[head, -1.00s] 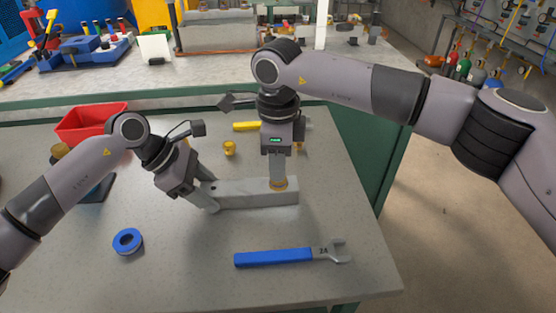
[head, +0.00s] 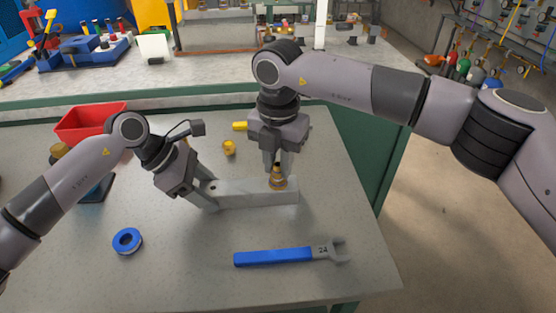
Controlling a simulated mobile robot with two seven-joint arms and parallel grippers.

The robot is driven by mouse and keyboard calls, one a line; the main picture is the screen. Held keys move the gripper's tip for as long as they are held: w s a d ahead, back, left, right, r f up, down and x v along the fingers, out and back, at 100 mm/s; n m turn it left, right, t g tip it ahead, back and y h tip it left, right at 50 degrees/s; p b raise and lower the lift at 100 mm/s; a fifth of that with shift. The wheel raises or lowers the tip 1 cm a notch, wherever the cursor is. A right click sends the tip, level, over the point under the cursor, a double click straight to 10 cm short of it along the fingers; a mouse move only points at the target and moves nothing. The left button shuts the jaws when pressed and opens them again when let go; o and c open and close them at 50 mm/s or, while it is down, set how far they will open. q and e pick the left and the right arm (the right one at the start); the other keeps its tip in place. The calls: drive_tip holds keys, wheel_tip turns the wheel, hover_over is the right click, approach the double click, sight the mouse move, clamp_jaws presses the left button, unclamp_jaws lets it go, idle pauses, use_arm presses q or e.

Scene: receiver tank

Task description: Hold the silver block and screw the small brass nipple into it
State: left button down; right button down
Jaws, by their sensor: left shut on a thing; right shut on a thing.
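The silver block (head: 245,193) is a long grey bar lying on the table in the middle of the head view. My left gripper (head: 211,202) is shut on its left end. The small brass nipple (head: 277,181) stands upright at the top of the block near its right end. My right gripper (head: 277,168) points down from above and is shut on the nipple. The nipple's lower end is at the block's top face; how deep it sits in the block cannot be told.
A blue-handled wrench (head: 290,256) lies in front of the block. A blue tape roll (head: 127,241) lies at the left. A yellow-brass fitting (head: 229,148) stands behind the block. A red bin (head: 90,121) is at the back left. The table's right edge is near the block.

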drive_tip(key=c, duration=0.9)
unclamp_jaws()
drive_tip(key=shift+f, duration=0.1)
drive_tip(key=shift+o, duration=0.2)
